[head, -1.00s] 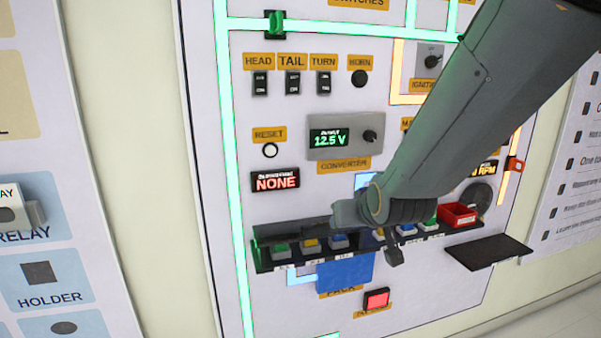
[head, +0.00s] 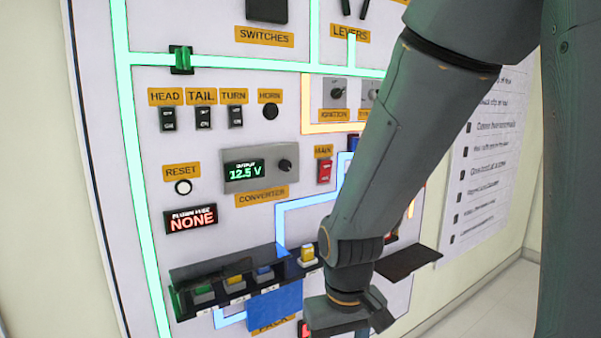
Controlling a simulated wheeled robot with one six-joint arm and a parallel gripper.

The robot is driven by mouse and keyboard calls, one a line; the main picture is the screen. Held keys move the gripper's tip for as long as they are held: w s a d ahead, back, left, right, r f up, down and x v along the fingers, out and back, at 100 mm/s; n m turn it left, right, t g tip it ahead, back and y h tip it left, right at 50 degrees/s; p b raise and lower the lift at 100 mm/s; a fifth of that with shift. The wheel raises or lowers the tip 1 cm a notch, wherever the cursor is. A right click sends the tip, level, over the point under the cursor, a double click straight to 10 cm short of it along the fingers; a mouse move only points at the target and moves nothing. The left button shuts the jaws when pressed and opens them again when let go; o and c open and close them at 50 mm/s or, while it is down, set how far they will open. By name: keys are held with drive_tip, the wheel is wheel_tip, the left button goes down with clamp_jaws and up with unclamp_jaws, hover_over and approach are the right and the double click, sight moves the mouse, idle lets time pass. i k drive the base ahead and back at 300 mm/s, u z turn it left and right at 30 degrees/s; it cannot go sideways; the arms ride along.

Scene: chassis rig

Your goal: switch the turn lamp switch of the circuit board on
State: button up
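The circuit board (head: 140,250) is a tall white panel with glowing green, orange and blue tracks. The turn lamp switch (head: 235,117) is a small black rocker under the orange TURN label (head: 233,97), at upper left in the head view. It is the rightmost of three alike rockers; its position is too small to read. My gripper (head: 345,317) is at the bottom, well below and right of the switch and apart from it. The fingers are not clear, so I cannot tell whether it is open or holds anything.
The HEAD (head: 167,119) and TAIL (head: 203,118) rockers stand left of the switch; the round HORN button (head: 270,111) is right. The converter (head: 260,168) sits below. A black rack (head: 180,275) with coloured blocks juts out lower down. A dark shelf (head: 407,262) juts out at right.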

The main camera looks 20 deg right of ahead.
sight(235, 111)
drive_tip(key=k, duration=1.3)
drive_tip(key=u, duration=0.7)
drive_tip(key=i, duration=1.3)
drive_tip(key=z, duration=0.2)
